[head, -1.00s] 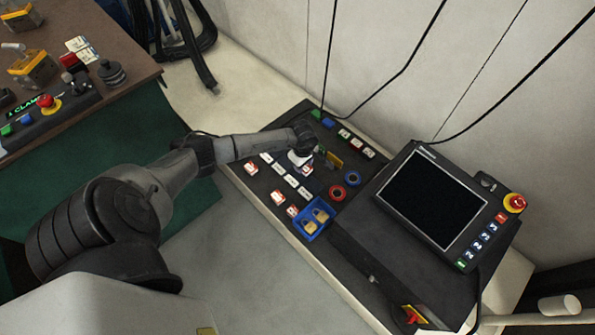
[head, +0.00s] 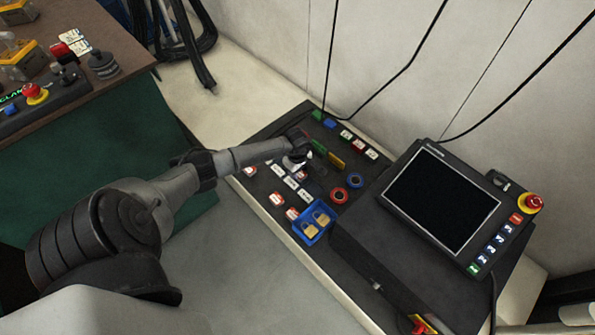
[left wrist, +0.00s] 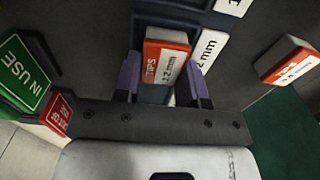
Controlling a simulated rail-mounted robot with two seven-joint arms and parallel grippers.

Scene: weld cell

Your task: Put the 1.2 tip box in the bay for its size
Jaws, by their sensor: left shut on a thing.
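My left gripper (left wrist: 166,92) is shut on a red and white tip box (left wrist: 163,62), whose label reads "TIPS 1.2 mm" in the left wrist view. A white size plate (left wrist: 209,48) ending in "2 mm" lies just right of the box; the box covers part of it. Dark bay structure (left wrist: 185,18) shows behind the box. I cannot tell whether the box touches it. In the head view the left gripper (head: 298,160) is over the panel at the upper end of the row of white size plates (head: 291,183), and the held box is mostly hidden. My right gripper is not in view.
Other tip boxes (head: 277,200) stand along the panel's near edge; one is at right in the wrist view (left wrist: 288,60). A blue tray with padlocks (head: 304,236), red ring (head: 339,195), blue ring (head: 354,181) and a screen (head: 440,200) are nearby.

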